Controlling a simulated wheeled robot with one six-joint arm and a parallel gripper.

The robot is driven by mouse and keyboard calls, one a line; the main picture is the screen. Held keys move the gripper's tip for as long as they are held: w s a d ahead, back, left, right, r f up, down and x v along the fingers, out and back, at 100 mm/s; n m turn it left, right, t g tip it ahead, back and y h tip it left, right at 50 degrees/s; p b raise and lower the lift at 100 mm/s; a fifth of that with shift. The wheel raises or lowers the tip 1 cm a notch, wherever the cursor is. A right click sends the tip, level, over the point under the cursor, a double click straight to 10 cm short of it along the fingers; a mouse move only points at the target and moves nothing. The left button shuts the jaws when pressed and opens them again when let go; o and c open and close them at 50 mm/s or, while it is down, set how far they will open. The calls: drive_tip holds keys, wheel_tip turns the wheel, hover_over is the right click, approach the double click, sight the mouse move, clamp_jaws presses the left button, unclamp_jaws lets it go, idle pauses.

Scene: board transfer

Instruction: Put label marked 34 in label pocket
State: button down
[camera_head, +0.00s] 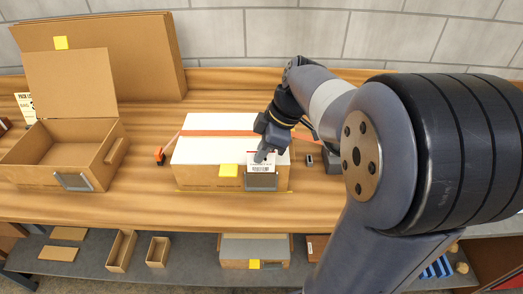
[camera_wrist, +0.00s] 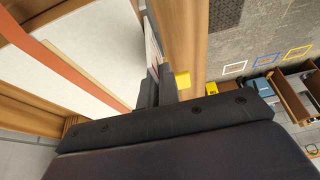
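A white label (camera_head: 263,165) with dark print stands upright at the front edge of the white-topped box (camera_head: 205,150); its number is too small to read. My gripper (camera_head: 263,155) is shut on the label from above. In the wrist view my gripper (camera_wrist: 156,88) shows its fingers close together, with the label (camera_wrist: 152,42) seen nearly edge-on between them. The grey label pocket (camera_head: 261,182) is on the box's front face. The label's lower edge is right at the pocket's top; I cannot tell whether it is inside.
A yellow note (camera_head: 228,170) is on the box front, left of the pocket. An orange strap (camera_head: 205,132) crosses the box top. An open cardboard box (camera_head: 30,170) with its own pocket stands at left. Small cartons (camera_head: 121,250) lie on the shelf below.

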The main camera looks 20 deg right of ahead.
drive_tip(key=shift+f+b, duration=0.55)
drive_tip(key=shift+f, duration=0.15)
drive_tip(key=c, duration=1.6)
unclamp_jaws()
drive_tip(key=shift+r, duration=0.1)
drive_tip(key=v, duration=1)
drive_tip(key=shift+d+r, duration=0.15)
drive_tip(key=shift+r, duration=0.15)
drive_tip(key=x, duration=1)
drive_tip(key=shift+f, duration=0.35)
drive_tip(key=shift+r+p, duration=0.3)
